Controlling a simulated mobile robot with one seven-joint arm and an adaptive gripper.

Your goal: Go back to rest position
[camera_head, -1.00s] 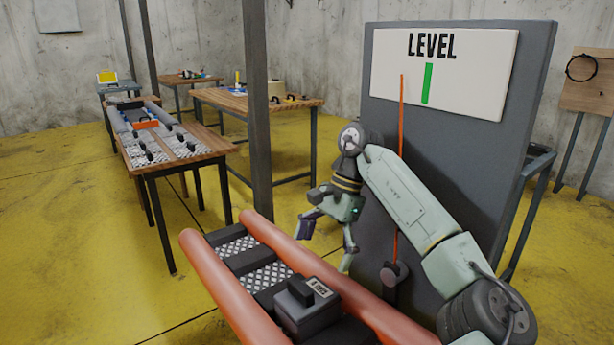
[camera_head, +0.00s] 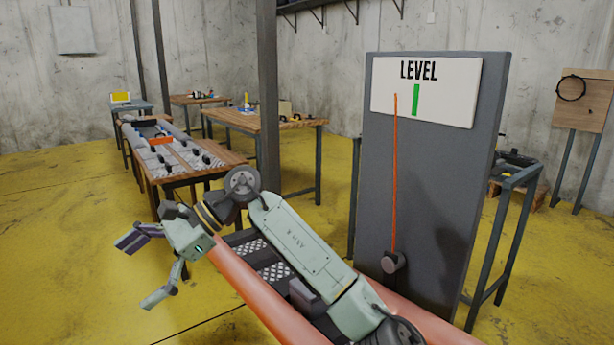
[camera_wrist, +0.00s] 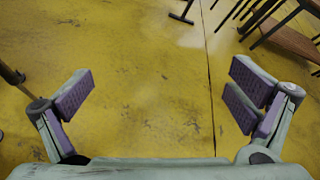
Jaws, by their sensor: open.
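My gripper (camera_head: 150,268) is open and empty in the head view, held out to the left beyond the left orange tube of the boat (camera_head: 262,300). In the wrist view its two purple-padded fingers (camera_wrist: 158,100) are spread wide with only yellow floor between them. My green arm stretches across the boat and hides much of its middle. A dark block (camera_head: 308,296) on the boat shows partly beside the arm.
A grey panel with a LEVEL sign (camera_head: 425,92) and an orange pointer (camera_head: 396,180) stands right of the boat. Yellow floor (camera_head: 70,240) at left is clear.

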